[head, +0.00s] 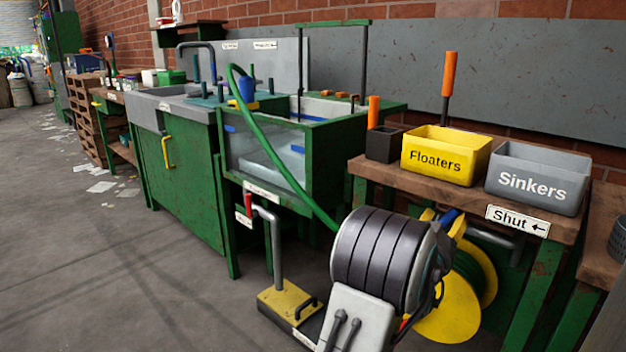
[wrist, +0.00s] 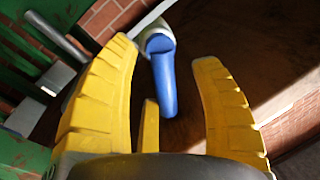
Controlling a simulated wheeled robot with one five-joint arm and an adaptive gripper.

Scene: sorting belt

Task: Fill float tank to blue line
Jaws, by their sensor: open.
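The float tank (head: 330,165) is a green-framed tank with a clear front. Blue marks (head: 283,145) show on its front; the water level is hard to tell. A green hose (head: 272,148) arches over the rim and runs down toward a yellow reel (head: 478,262).
A wooden bench at right carries a yellow Floaters bin (head: 440,160), a grey Sinkers bin (head: 530,185) and a dark box (head: 383,145). A pipe with a red handle (head: 248,205) stands before the tank above a yellow pedal plate (head: 290,300). Open floor lies at left.

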